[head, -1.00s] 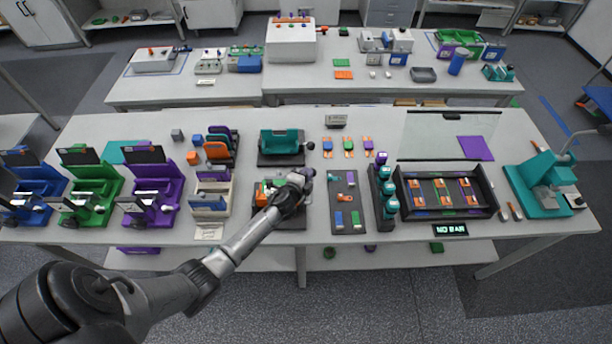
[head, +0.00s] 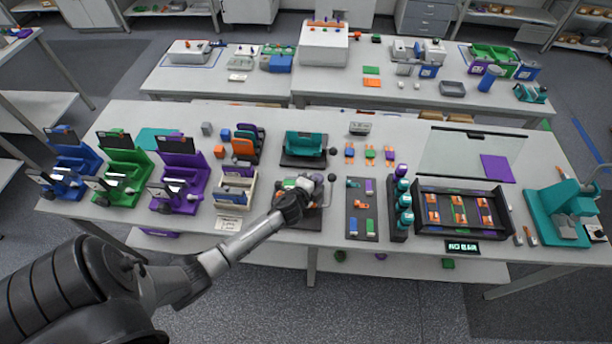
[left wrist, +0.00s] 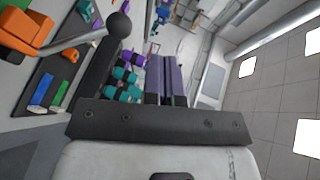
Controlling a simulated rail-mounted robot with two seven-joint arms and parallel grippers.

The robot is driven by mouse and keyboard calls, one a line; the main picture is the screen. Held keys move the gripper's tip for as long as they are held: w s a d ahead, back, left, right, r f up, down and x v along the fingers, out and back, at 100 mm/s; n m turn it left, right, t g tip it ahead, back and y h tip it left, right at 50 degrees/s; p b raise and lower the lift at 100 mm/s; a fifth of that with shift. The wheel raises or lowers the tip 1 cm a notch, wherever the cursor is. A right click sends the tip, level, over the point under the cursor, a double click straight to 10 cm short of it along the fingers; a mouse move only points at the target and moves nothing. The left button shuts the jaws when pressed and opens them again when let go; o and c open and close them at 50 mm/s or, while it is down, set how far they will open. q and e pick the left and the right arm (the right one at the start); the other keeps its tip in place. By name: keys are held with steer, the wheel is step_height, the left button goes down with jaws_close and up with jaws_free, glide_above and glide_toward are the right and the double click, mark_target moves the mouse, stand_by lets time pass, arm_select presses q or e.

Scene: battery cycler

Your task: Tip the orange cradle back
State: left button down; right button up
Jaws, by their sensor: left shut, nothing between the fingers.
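The orange cradle (head: 281,191) sits on a dark base at the front middle of the table. In the head view my left gripper (head: 309,184) covers much of it, so its tilt cannot be told. In the left wrist view part of the orange cradle (left wrist: 28,28) shows at the top left, and a black ball knob (left wrist: 118,25) is near the top. My left gripper is shut and empty, over the cradle's right part. My right gripper is not in view.
A teal cradle (head: 304,147) with its own knobbed lever stands just behind. A cream bin (head: 231,201) stands to the left.

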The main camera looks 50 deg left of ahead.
arm_select(q)
steer(key=s+r, duration=0.4)
steer(key=r, duration=0.1)
steer(key=shift+s+d, duration=0.2)
steer(key=shift+s, duration=0.2)
stand_by(0.4)
